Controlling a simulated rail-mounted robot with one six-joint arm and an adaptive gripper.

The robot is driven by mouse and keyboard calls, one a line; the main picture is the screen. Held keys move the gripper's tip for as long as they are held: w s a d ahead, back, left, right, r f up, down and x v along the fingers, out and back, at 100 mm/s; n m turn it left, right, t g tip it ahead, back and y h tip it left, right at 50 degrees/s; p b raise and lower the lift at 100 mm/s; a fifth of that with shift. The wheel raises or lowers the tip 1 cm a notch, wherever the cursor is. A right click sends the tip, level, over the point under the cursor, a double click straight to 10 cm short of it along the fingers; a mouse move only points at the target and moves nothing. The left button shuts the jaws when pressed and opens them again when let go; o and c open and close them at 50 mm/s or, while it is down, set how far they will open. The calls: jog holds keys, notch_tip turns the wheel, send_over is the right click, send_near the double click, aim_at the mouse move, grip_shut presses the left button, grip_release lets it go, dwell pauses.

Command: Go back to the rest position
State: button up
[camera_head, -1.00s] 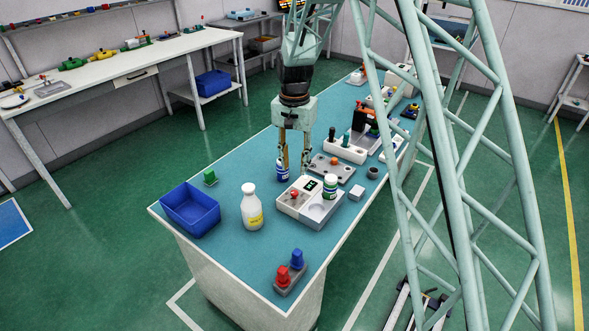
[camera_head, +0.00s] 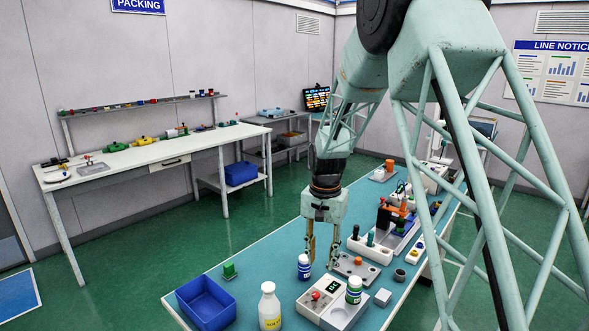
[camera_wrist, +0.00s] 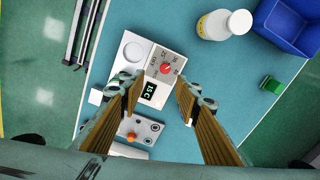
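My gripper (camera_head: 321,258) hangs fingers down over the blue table (camera_head: 235,285). Its two fingers stand apart with nothing between them; the wrist view also shows the open gripper (camera_wrist: 158,88). A blue-and-white bottle (camera_head: 304,267) stands by the left finger in the head view; I cannot tell whether they touch. In the wrist view, a white device with a red knob (camera_wrist: 165,68) and a green display lies beyond the fingertips. In the head view a white-lidded jar with a green band (camera_head: 354,290) stands on this device.
A blue bin (camera_head: 206,302), a white bottle with a yellow label (camera_head: 269,308) and a green block (camera_head: 229,271) stand on the left. A grey plate (camera_head: 352,266) and a white block with knobs (camera_head: 370,249) lie close behind the gripper. Above the table is free room.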

jog(key=s+d+r+n+t+b, duration=0.1)
jog(key=s+d+r, duration=0.3)
jog(key=s+r, duration=0.75)
jog(key=s+d+r+n+t, duration=0.15)
jog(key=s+d+r, duration=0.25)
jog(key=s+r, duration=0.75)
jog(key=s+d+n+b, duration=0.1)
jog(key=s+d, duration=0.1)
jog(key=s, duration=1.2)
jog(key=s+d+r+n+t+b, duration=0.1)
jog(key=s+d, duration=0.1)
jog(key=s, duration=1.2)
jog(key=shift+s+r, duration=0.2)
jog(key=shift+r, duration=0.05)
